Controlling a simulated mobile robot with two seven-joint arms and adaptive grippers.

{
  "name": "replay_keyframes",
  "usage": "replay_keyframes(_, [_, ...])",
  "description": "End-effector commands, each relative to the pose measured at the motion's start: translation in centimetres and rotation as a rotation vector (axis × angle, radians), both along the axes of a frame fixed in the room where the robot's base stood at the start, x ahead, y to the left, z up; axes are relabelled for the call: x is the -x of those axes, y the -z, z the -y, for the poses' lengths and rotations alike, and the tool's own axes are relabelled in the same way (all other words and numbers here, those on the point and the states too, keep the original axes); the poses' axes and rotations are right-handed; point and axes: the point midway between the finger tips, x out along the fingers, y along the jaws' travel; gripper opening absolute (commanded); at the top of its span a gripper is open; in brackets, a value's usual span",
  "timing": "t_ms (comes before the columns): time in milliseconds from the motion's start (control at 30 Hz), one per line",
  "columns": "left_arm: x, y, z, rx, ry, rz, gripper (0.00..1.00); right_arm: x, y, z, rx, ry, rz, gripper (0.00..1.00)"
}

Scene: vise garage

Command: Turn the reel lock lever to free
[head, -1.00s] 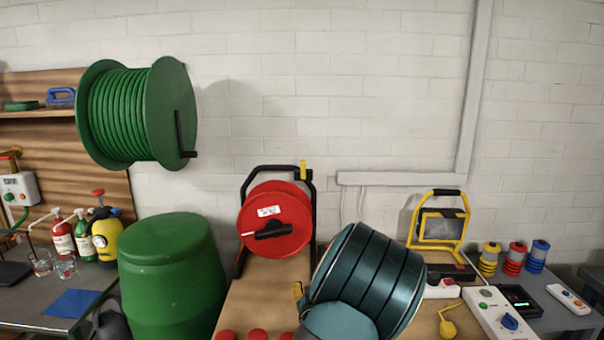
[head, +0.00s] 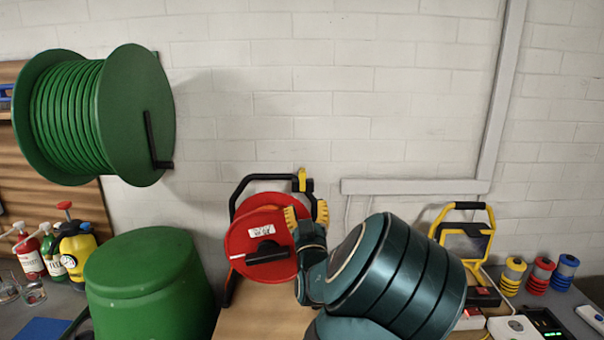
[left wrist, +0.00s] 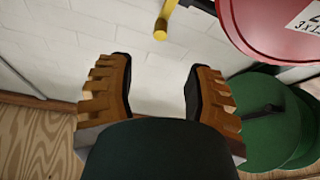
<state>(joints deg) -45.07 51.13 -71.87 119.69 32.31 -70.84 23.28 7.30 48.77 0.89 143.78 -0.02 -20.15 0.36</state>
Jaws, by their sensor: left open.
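The red cable reel (head: 262,245) stands on the wooden bench in a black frame. A small yellow lever (head: 303,180), which looks like the reel lock lever, stands upright at the frame's top right corner. My left gripper (head: 307,214) is open and empty, just below the lever, with its orange fingertips apart at the reel's right edge. In the left wrist view the lever (left wrist: 161,27) shows beyond and between the fingertips (left wrist: 158,75), not touched by them. The red reel (left wrist: 275,25) fills the upper right there. My right gripper is not in view.
A green hose reel (head: 135,115) hangs on the wall at the left, above a green barrel (head: 150,285). A yellow work lamp (head: 465,238) and several coloured spools (head: 541,275) stand at the right. The wall above the red reel is clear.

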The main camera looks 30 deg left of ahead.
Motion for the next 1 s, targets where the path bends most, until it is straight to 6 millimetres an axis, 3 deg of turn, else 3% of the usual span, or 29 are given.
replay_keyframes(600, [-8.1,-4.1,-6.1,-0.002,-0.001,0.0,0.52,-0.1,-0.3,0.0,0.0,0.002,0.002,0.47])
replay_keyframes(1000, [-9.3,-4.6,-7.0,0.0,0.0,-0.001,0.52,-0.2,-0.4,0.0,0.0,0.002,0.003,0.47])
